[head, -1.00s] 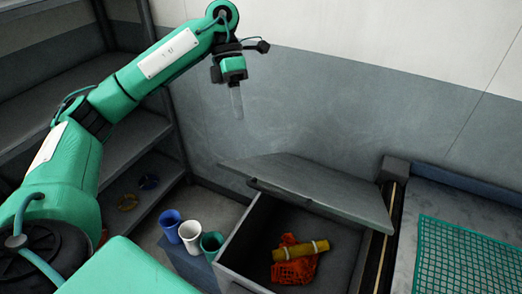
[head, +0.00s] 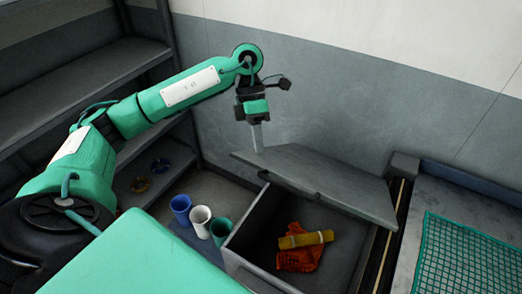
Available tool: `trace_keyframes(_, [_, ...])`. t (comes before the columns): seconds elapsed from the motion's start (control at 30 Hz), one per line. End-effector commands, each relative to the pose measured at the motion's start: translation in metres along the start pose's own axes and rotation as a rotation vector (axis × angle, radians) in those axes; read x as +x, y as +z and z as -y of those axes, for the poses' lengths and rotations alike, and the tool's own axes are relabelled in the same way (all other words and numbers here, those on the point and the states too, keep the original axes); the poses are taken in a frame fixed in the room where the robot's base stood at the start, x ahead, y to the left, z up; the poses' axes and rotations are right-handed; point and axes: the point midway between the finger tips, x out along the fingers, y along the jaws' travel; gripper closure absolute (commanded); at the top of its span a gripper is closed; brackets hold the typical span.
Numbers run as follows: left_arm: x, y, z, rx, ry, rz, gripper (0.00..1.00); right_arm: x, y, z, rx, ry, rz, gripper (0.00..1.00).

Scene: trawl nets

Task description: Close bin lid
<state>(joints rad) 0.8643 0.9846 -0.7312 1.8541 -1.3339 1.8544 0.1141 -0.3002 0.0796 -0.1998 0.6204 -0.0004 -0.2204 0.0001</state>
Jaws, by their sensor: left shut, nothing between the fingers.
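The grey bin (head: 243,232) stands in the lower middle of the head view. Its grey lid (head: 325,176) is raised and tilted, hinged toward the right, with the bin's mouth uncovered. A dark handle (head: 290,184) shows along the lid's near edge. Inside the bin lie a yellow roll (head: 306,240) with pale bands and an orange net (head: 300,260). My left gripper (head: 257,138) is shut and empty, pointing down. Its tips are close to the lid's far left corner; I cannot tell whether they touch. My right gripper is not in view.
Blue (head: 181,208), white (head: 200,220) and green (head: 221,232) cups stand just left of the bin. A grey shelf (head: 150,130) is at the left. A table with a green net (head: 470,258) is at the right. A grey wall stands behind the lid.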

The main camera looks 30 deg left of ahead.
Motion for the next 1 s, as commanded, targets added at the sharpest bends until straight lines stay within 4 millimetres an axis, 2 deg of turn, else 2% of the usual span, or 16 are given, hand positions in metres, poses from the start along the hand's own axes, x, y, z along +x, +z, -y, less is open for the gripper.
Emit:
trace_keyframes(0.03, [0.004,-0.001,0.005,-0.001,-0.001,-0.003,1.0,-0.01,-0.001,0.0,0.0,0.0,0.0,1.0])
trace_keyframes(0.1, [0.013,-0.001,0.007,0.0,-0.002,-0.003,1.0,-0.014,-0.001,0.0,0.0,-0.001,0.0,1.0])
trace_keyframes(0.33, [0.032,0.0,0.011,-0.001,-0.001,-0.001,1.0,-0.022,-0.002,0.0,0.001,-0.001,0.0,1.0])
trace_keyframes(0.77, [0.036,0.0,0.011,-0.001,0.001,0.001,1.0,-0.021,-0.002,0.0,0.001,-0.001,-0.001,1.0])
trace_keyframes(1.0, [0.046,-0.001,0.005,0.005,0.012,0.011,1.0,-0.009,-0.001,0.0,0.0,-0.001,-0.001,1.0])
